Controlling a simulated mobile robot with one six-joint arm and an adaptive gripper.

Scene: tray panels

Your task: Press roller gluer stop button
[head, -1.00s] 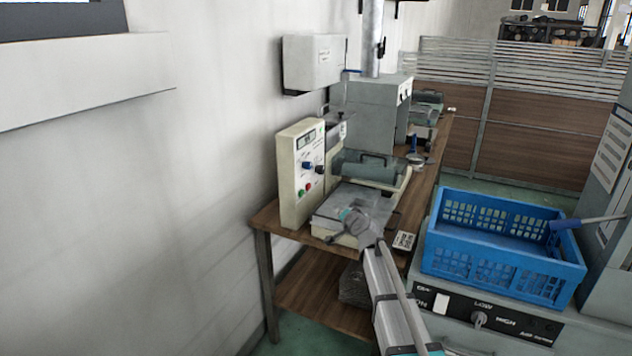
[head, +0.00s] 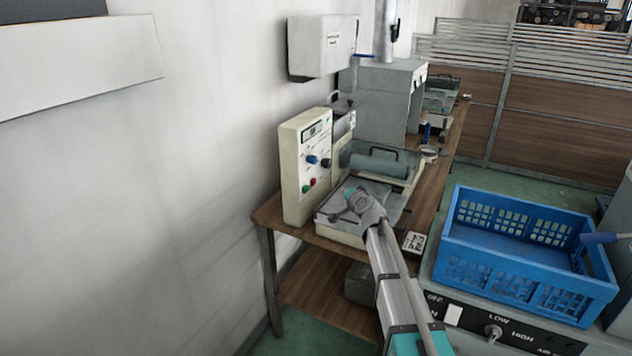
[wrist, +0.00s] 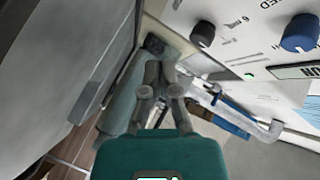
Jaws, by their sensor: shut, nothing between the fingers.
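The roller gluer's cream control panel (head: 305,165) stands upright on a wooden bench by the wall in the head view. A red button (head: 313,181) and a green button (head: 305,188) sit low on its face, under a blue knob (head: 312,159) and a black knob (head: 325,163). I cannot read which is marked stop. My gripper (wrist: 160,68) is shut and empty in the wrist view, apart from the panel face. There the black knob (wrist: 202,34) and blue knob (wrist: 300,33) show, but neither button. In the head view my wrist largely hides the gripper, over the gluer bed.
The roller (head: 375,163) with its dark handle lies right of the panel. A white wall box (head: 320,46) hangs above. A blue crate (head: 525,255) stands on a machine at the right.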

